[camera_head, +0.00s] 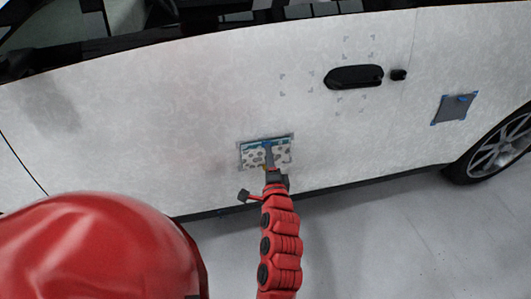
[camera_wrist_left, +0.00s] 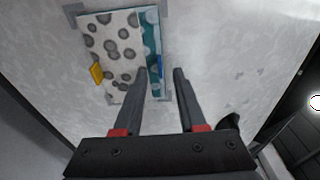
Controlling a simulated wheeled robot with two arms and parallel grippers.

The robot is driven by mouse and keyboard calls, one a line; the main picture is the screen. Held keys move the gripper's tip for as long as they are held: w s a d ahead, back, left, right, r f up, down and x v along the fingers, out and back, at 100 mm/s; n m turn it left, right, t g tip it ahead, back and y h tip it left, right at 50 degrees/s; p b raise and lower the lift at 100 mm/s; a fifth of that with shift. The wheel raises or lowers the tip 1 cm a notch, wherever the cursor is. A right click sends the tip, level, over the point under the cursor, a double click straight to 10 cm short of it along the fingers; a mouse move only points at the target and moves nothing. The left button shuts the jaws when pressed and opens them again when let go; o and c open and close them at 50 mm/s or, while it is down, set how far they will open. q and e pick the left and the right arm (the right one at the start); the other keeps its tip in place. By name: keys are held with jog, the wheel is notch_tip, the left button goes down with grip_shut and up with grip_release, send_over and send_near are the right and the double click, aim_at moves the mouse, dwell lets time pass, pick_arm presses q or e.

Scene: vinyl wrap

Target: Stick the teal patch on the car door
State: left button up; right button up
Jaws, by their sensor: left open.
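The teal patch (camera_wrist_left: 152,40) lies against the white car door (camera_head: 150,110), low in the middle of the head view. Most of it is covered by a white sheet with grey spots (camera_wrist_left: 110,40); a teal strip shows along one side. In the head view the spotted sheet (camera_head: 283,155) is partly hidden by my left gripper (camera_head: 268,152). A yellow tab (camera_wrist_left: 96,74) sticks out at one edge of the sheet. My left gripper is open, its fingers in front of the patch's teal side; I cannot tell whether they touch it. My right gripper is out of view.
A black door handle (camera_head: 354,76) and small corner marks sit at the upper right of the door. A grey square with blue corners (camera_head: 455,108) is on the body near the wheel (camera_head: 500,150). Grey floor (camera_head: 400,230) lies below the car.

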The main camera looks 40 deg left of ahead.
pick_arm(q)
jog(key=v, duration=1.4)
jog(key=shift+s+d, duration=0.1)
